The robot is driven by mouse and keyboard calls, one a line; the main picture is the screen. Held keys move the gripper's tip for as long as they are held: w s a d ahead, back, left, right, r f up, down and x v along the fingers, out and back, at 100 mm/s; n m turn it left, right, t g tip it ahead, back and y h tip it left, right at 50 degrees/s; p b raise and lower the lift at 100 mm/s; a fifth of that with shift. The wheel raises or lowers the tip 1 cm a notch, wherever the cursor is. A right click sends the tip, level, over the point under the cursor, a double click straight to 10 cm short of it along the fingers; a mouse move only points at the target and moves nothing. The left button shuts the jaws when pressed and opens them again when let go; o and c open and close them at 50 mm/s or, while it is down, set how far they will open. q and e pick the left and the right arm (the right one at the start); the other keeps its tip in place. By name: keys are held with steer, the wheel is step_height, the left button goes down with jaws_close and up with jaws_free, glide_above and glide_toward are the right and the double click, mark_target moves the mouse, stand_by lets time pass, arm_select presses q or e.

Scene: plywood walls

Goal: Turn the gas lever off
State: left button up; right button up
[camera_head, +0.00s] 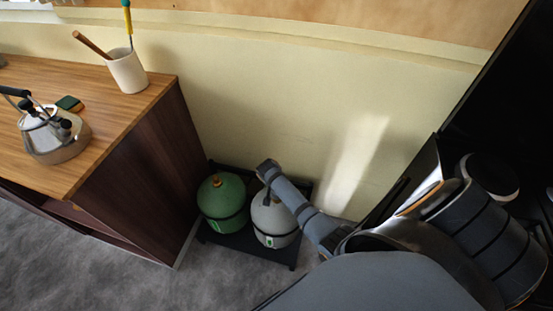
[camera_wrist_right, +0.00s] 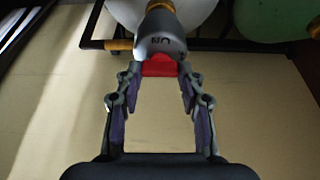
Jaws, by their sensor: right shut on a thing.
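A grey-white gas bottle (camera_head: 275,222) stands on a low dark stand between the cabinet and my right arm. In the right wrist view, a grey regulator (camera_wrist_right: 162,32) with dark lettering sits at the bottle (camera_wrist_right: 122,12). A red gas lever (camera_wrist_right: 158,66) shows just below the regulator. My right gripper (camera_wrist_right: 159,75) is shut on the red lever, with a finger at each side of it. In the head view, my right gripper (camera_head: 267,172) reaches over the top of the bottle and hides its valve. My left gripper is not in view.
A green gas bottle (camera_head: 222,198) stands close to the left of the grey-white one on the black stand (camera_head: 243,242). A wooden cabinet (camera_head: 140,165) with a kettle (camera_head: 52,135), sponge (camera_head: 70,103) and utensil cup (camera_head: 127,72) is at left. The wall is close behind.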

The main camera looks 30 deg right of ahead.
steer(key=o, duration=1.2)
steer(key=shift+r, duration=0.1)
steer(key=v, duration=1.1)
steer(key=shift+s+r, duration=0.1)
steer(key=shift+r, duration=0.3)
